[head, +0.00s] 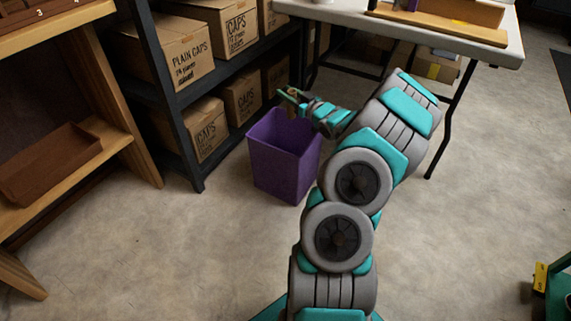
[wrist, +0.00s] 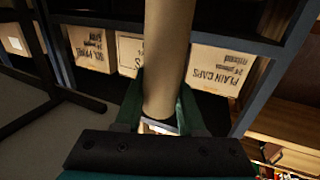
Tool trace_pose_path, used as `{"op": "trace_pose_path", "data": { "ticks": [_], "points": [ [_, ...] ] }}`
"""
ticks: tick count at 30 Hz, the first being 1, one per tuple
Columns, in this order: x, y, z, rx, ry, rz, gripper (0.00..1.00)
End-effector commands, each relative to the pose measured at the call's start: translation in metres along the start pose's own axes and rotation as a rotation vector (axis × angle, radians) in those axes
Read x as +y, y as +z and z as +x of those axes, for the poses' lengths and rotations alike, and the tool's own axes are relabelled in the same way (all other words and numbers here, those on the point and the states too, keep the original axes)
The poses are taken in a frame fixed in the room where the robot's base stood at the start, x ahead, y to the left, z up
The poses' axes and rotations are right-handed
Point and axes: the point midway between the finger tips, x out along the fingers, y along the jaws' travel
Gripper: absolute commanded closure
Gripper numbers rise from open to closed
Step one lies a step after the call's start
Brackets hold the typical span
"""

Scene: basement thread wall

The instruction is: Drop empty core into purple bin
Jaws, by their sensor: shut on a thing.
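The purple bin (head: 283,165) stands upright on the floor between the dark shelf and the white table in the head view. My gripper (head: 290,95) is above the bin's far rim, near its opening. In the wrist view, my gripper (wrist: 160,118) is shut on a tan cylinder, the empty core (wrist: 168,50), which sticks out away from the palm between the green fingers. In the head view the core is small and hard to make out at the gripper's tip. The bin does not show in the wrist view, and its inside is mostly hidden.
A dark metal shelf (head: 172,112) with several cardboard boxes (head: 242,97) stands left of and behind the bin. The white folding table (head: 470,42) is behind my arm, with a dark leg (head: 452,120) to the right. The floor (head: 190,250) in front is clear.

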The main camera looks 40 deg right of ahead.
Motion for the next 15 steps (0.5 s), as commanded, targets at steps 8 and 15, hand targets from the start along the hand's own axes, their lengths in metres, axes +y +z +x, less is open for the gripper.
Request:
{"op": "trace_pose_path", "data": {
  "ticks": [8,15],
  "points": [
    [0.0,0.032,0.001,0.001,0.0,-0.001,1.0],
    [0.0,0.051,0.0,0.0,0.0,0.0,1.0]
  ]
}}
